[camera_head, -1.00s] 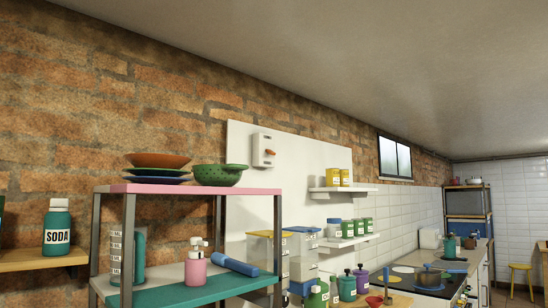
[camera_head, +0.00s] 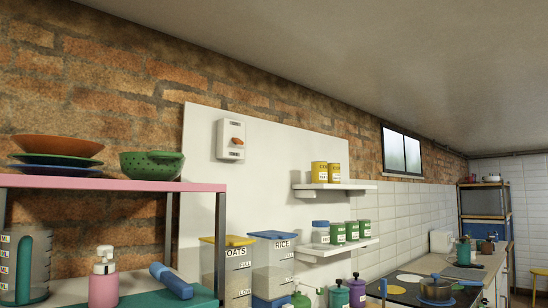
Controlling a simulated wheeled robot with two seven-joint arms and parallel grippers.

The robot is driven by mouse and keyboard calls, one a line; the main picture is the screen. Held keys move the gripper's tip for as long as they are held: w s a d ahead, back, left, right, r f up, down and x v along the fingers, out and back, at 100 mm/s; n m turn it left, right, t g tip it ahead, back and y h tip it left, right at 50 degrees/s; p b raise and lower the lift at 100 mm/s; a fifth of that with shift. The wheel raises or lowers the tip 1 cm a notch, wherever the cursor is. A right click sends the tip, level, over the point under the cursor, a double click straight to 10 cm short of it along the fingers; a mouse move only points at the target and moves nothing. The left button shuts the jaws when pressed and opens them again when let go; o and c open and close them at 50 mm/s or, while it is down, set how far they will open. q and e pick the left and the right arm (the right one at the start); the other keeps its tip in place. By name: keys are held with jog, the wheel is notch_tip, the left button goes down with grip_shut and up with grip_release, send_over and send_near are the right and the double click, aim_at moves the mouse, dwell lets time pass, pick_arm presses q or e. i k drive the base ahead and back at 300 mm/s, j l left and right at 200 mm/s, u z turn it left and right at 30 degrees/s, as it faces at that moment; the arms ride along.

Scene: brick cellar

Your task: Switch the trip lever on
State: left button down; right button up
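The box is fixed high on a white wall panel (camera_head: 200,178) in front of the brick wall, left of the small shelves. The lever sticks out near the middle of the box, with dark markings above and below it. Whether it is on or off I cannot tell. Neither of my grippers shows in the head view.
A shelf rack with a pink top (camera_head: 110,183) stands at the left, holding plates and a green colander (camera_head: 152,164). White wall shelves (camera_head: 335,186) with tins are right of the switch. Containers marked OATS (camera_head: 228,270) and RICE (camera_head: 273,262) stand below it.

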aim_at(237, 142)
jog(key=i+l+z, duration=0.1)
jog(key=i+l, duration=1.05)
